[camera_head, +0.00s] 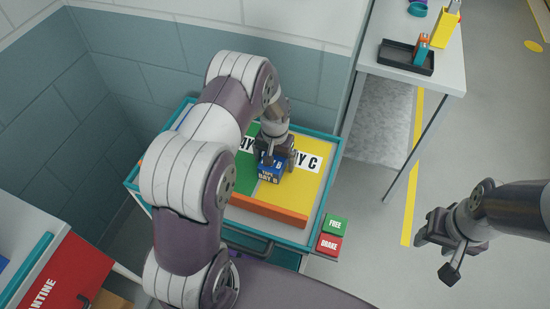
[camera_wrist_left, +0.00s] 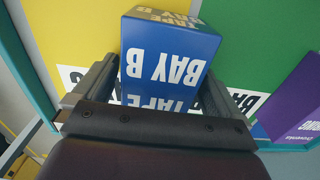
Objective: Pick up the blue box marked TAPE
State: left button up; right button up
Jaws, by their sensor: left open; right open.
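The blue box marked TAPE and BAY B (camera_head: 269,174) is on the yellow and green panel of a teal-edged cart top. In the left wrist view the blue box (camera_wrist_left: 165,60) fills the gap between the fingers. My left gripper (camera_head: 275,155) reaches down over the box, open, with one finger on each side of it. The left gripper (camera_wrist_left: 157,85) hides the box's near lower part, and I cannot tell whether the fingers touch it. My right gripper (camera_head: 446,236) is open and empty, off to the right above the floor.
An orange bar (camera_head: 268,211) lies along the cart's front. FREE (camera_head: 335,225) and BRAKE (camera_head: 329,246) blocks sit at its right corner. A purple box (camera_wrist_left: 296,105) is beside the gripper in the wrist view. A table with a black tray (camera_head: 398,58) stands back right.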

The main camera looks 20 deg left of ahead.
pick_arm(q)
jog(key=shift+d, duration=0.1)
jog(key=c, duration=1.2)
jog(key=shift+r, duration=0.1)
